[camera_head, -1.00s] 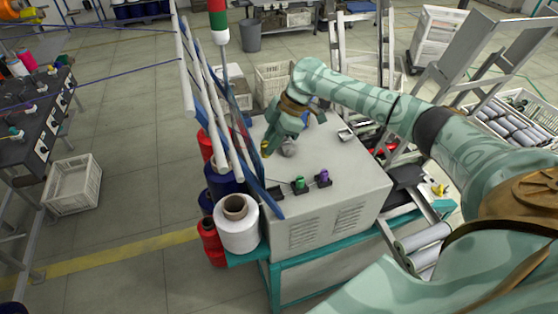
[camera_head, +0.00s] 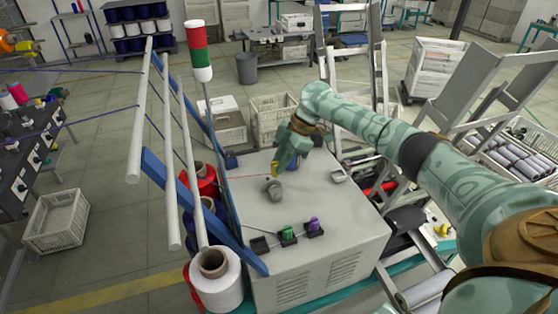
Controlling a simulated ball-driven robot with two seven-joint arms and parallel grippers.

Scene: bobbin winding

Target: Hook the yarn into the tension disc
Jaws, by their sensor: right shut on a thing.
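My right gripper (camera_head: 276,171) points down over the top of the grey machine box (camera_head: 335,215), with yellow at its fingertips. It is shut on a thin red yarn (camera_head: 245,177), which runs from the blue rail at the left to the fingertips. A grey rounded part (camera_head: 273,189), apparently the tension disc, stands on the box just in front of the fingertips. I cannot tell whether the yarn touches it. My left gripper is not in view.
A green knob (camera_head: 288,233) and a purple knob (camera_head: 314,225) sit near the box's front edge. Slanting white rails (camera_head: 137,120) and a blue bar (camera_head: 205,225) stand at the left. A white yarn cone (camera_head: 216,285) is front left. The box top's right half is mostly clear.

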